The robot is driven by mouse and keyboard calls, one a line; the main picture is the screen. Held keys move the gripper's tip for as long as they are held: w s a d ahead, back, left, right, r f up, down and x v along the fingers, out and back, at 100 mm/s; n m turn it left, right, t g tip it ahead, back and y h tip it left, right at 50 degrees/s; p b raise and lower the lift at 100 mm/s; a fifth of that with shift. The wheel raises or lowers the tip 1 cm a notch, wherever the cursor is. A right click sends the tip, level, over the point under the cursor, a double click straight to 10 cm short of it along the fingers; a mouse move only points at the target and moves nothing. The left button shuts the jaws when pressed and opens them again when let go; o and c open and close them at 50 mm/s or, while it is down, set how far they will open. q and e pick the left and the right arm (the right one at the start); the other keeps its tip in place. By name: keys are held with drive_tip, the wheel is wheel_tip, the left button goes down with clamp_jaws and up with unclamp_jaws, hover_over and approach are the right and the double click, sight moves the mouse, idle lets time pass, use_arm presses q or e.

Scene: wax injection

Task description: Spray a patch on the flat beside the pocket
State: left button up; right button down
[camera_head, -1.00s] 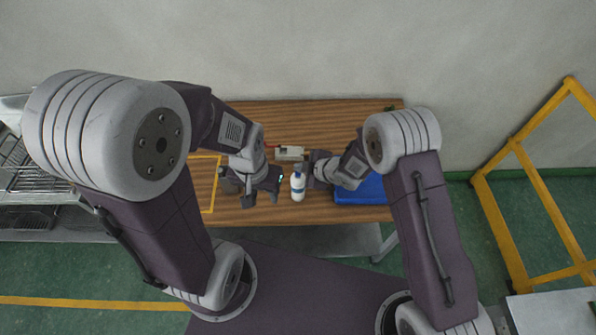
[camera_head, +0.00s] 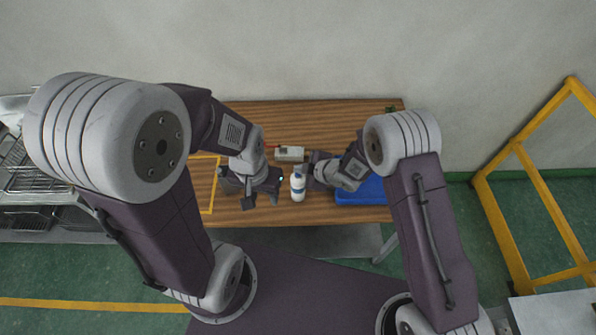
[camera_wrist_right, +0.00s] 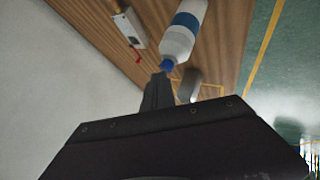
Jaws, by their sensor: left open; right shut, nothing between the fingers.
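A white bottle with a blue label and blue cap (camera_head: 298,188) stands near the middle of the wooden table; it also shows in the right wrist view (camera_wrist_right: 184,32). My left gripper (camera_head: 262,203) is open, to the left of the bottle and apart from it. My right gripper (camera_head: 306,178) is shut and empty, close to the bottle's right side. Its fingers (camera_wrist_right: 158,92) show below the blue cap in the right wrist view; I cannot tell whether they touch it. A dark grey piece (camera_head: 230,184) sits partly hidden by my left gripper. I cannot make out a pocket or flat.
A white box with a red tip (camera_head: 290,153) lies behind the bottle, also in the right wrist view (camera_wrist_right: 130,28). A blue tray (camera_head: 360,195) is on the right, partly under my right arm. A yellow outline (camera_head: 212,200) marks the table's left. The table's back left is clear.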

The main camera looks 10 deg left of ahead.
use_arm(q)
drive_tip(key=shift+r, duration=0.3)
use_arm(e)
drive_tip(key=shift+r, duration=0.45)
use_arm(q)
wheel_tip(320, 180, up, 4)
drive_tip(key=p, duration=0.5)
drive_tip(key=shift+r, duration=0.25)
use_arm(e)
wheel_tip(320, 180, up, 6)
use_arm(q)
clamp_jaws()
idle(1.1)
